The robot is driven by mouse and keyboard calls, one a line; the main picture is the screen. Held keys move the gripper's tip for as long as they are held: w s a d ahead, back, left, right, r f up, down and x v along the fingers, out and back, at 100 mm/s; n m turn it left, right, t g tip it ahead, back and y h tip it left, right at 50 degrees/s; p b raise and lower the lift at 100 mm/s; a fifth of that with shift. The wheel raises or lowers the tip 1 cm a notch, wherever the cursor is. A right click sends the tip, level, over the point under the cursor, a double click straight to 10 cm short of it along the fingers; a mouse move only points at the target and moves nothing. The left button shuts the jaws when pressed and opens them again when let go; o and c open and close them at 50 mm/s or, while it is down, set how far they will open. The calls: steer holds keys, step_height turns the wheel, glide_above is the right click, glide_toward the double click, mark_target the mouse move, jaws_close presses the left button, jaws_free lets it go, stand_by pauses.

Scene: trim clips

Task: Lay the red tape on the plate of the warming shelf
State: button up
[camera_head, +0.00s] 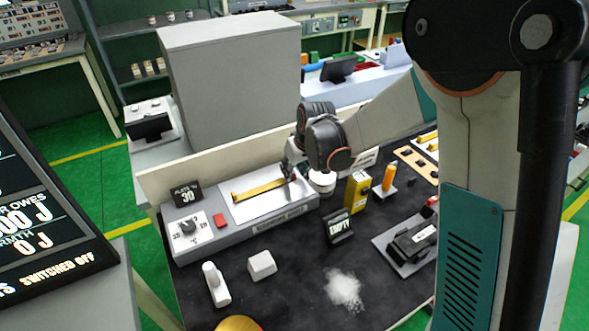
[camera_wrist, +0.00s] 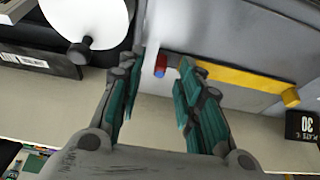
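The warming shelf (camera_head: 190,250) is a long grey unit with a pale plate (camera_head: 245,212) on top; the plate also shows in the wrist view (camera_wrist: 235,100). A yellow strip (camera_head: 258,190) lies along the plate, with a knob-like end in the wrist view (camera_wrist: 291,97). A small red and blue piece (camera_wrist: 160,66) shows between my fingers, near the strip's other end; I cannot tell whether it is the red tape or whether it touches the plate. My gripper (camera_head: 291,172) is over the right end of the plate. In the wrist view (camera_wrist: 157,72) its fingers are apart.
A white round thing (camera_head: 322,181) stands close right of my gripper. Beyond are a yellow box (camera_head: 357,192), an orange-topped item (camera_head: 389,178) and a sign reading EMPTY (camera_head: 339,226). A red block (camera_head: 221,220) and a dial (camera_head: 188,228) sit on the shelf's left. White powder (camera_head: 343,288) lies on the dark mat.

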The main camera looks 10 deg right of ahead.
steer(key=v, duration=1.2)
steer(key=shift+s, duration=0.15)
steer(key=s+d+r+m+t, duration=0.1)
steer(key=s+d, duration=0.2)
steer(key=s, duration=0.5)
steer(key=s+d+r+m+t+h, duration=0.1)
steer(key=s+d, duration=0.3)
steer(key=s, duration=0.4)
steer(key=s+d+r+m+t, duration=0.1)
steer(key=s+d+r+m, duration=0.1)
steer(key=s, duration=0.7)
steer(key=shift+d+m+h+b, duration=0.3)
steer(key=shift+d+h+b, duration=0.1)
steer(key=shift+d, duration=0.4)
